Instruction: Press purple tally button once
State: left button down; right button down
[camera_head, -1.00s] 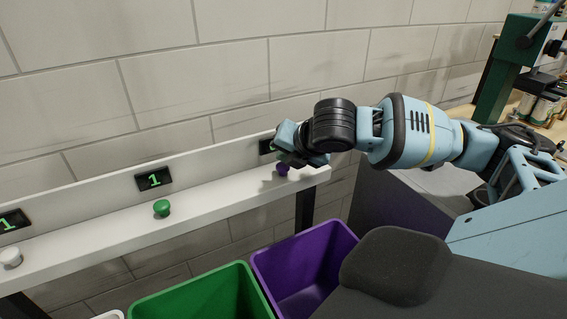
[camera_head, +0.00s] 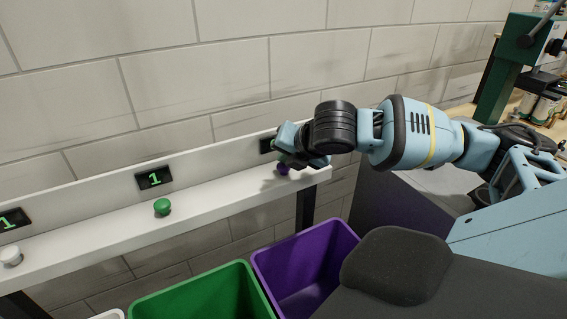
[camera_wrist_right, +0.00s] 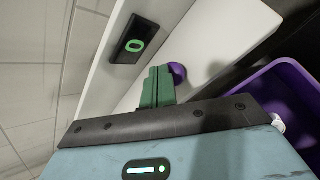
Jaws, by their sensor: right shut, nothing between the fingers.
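The purple tally button (camera_head: 283,169) sits on the white ledge near its right end, partly hidden under my right gripper (camera_head: 287,159). In the right wrist view the purple button (camera_wrist_right: 178,72) shows just beside and behind the closed green fingers of my right gripper (camera_wrist_right: 159,74). The fingers are shut with nothing between them. I cannot tell whether they touch the button. A black display (camera_wrist_right: 134,42) by the purple button shows a green 0; in the head view this display (camera_head: 266,146) is mostly hidden. My left gripper is not in view.
A green button (camera_head: 162,207) and a white button (camera_head: 10,256) stand further left on the ledge (camera_head: 222,193), each below a display reading 1. A green bin (camera_head: 205,293) and a purple bin (camera_head: 305,262) stand below. A brick wall rises behind.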

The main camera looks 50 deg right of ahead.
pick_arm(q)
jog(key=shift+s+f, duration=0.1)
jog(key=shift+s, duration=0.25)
pick_arm(e)
jog(key=shift+f, duration=0.4)
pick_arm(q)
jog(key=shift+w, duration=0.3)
pick_arm(e)
jog(key=shift+f, duration=0.25)
jog(key=shift+r, duration=0.15)
jog(key=shift+r+p, duration=0.6)
jog(key=shift+r, duration=0.1)
jog(key=shift+r+p, duration=0.5)
jog(key=shift+r, duration=0.05)
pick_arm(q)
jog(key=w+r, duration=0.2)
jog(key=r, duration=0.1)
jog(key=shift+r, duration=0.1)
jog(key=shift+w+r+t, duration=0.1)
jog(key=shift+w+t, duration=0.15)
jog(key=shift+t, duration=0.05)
